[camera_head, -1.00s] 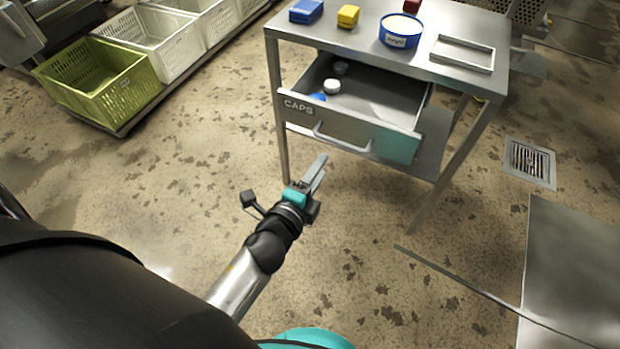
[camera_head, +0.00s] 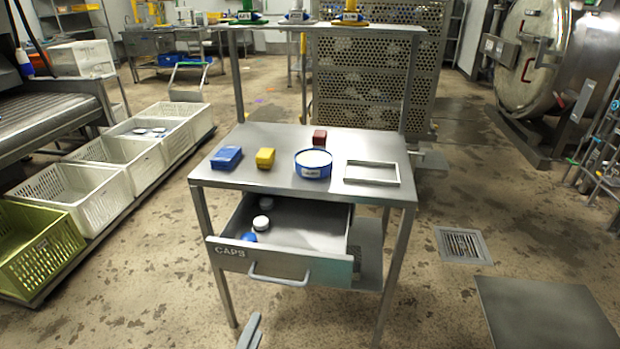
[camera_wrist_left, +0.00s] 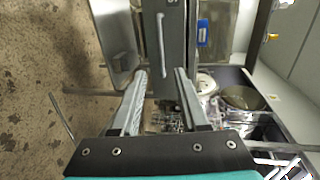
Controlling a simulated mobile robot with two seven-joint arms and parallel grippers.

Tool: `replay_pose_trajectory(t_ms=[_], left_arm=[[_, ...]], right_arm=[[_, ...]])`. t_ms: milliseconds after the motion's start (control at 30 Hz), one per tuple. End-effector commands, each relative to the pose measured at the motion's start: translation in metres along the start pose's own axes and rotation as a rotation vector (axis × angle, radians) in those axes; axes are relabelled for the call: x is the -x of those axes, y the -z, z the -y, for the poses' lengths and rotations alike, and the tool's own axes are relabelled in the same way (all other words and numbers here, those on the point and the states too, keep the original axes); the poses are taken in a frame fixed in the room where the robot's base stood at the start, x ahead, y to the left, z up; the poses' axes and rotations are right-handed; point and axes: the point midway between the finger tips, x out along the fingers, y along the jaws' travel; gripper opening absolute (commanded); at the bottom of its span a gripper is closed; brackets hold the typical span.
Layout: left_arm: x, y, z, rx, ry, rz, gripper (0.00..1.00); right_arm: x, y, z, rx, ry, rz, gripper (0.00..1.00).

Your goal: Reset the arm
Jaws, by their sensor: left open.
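My left gripper (camera_head: 251,330) shows only by its fingertips at the bottom edge of the head view, below and a little left of the drawer handle (camera_head: 280,280). In the left wrist view the gripper (camera_wrist_left: 160,72) is open, with nothing between its fingers. The handle also shows there (camera_wrist_left: 161,36), beyond the fingertips and apart from them. The drawer (camera_head: 325,268) marked CAPS is pulled out of the steel table (camera_head: 240,180), with white and blue caps inside. My right gripper is in neither view.
On the table stand a blue box (camera_head: 226,157), a yellow box (camera_head: 265,157), a dark red block (camera_head: 319,137), a blue round tub (camera_head: 313,170) and an empty metal frame (camera_head: 372,182). Crates (camera_head: 70,200) line the left.

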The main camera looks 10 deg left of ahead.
Motion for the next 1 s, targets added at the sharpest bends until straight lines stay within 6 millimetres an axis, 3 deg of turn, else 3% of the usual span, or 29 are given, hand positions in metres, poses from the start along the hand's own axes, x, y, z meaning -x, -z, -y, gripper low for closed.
replay_pose_trajectory(t_ms=[67,167,333,467,600,800,1000], left_arm=[[-0.001,0.001,-0.009,0.022,-0.019,-0.002,0.44],[-0.003,0.002,-0.038,0.102,-0.081,-0.003,0.44],[0.001,0.003,-0.127,0.348,-0.281,0.032,0.44],[0.017,-0.003,-0.198,0.548,-0.446,0.109,0.44],[0.048,-0.013,-0.268,0.743,-0.614,0.24,0.44],[0.107,-0.039,-0.35,0.985,-0.806,0.504,0.44],[0.162,-0.064,-0.394,1.137,-0.901,0.75,0.44]], right_arm=[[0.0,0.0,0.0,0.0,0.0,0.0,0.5],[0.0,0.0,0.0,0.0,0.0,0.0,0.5],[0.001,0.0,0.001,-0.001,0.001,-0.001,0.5],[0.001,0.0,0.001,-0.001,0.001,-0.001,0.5],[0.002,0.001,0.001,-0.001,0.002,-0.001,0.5],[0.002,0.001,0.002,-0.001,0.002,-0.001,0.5],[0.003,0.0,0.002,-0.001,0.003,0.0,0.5]])
